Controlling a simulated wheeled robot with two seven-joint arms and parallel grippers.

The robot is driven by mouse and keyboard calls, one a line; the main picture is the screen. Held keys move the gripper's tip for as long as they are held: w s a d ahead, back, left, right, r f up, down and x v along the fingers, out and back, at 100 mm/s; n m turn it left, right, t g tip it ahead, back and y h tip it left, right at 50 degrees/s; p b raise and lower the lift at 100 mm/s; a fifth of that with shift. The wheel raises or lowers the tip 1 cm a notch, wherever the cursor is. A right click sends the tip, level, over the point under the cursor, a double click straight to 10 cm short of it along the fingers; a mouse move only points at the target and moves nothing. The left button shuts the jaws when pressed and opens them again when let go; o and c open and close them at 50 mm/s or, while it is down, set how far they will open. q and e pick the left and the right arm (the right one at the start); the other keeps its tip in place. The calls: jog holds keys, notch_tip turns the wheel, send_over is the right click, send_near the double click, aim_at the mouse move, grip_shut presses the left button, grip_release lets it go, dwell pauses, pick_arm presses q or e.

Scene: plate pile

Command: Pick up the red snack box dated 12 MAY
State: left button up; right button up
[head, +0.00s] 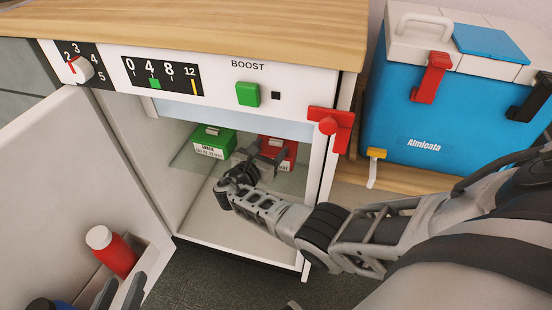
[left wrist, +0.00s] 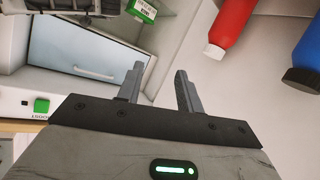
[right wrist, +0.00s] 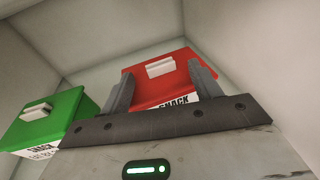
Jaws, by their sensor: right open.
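The red snack box (head: 291,151) stands on the glass shelf inside the open fridge; the right wrist view shows its front with a white handle and a SNACK label (right wrist: 165,88). The date on it is hidden or too small to read. My right gripper (head: 264,153) is inside the fridge, open, and its fingers (right wrist: 163,88) lie to either side of the red box in the right wrist view; I cannot tell if they touch it. My left gripper (head: 121,292) is by the door shelf; its fingers (left wrist: 158,85) are apart and empty.
A green snack box (head: 213,142) stands left of the red one, also in the right wrist view (right wrist: 50,118). A blue cooler (head: 440,110) stands right of the fridge.

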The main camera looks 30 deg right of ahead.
jog(key=shift+x, duration=1.05)
grip_shut()
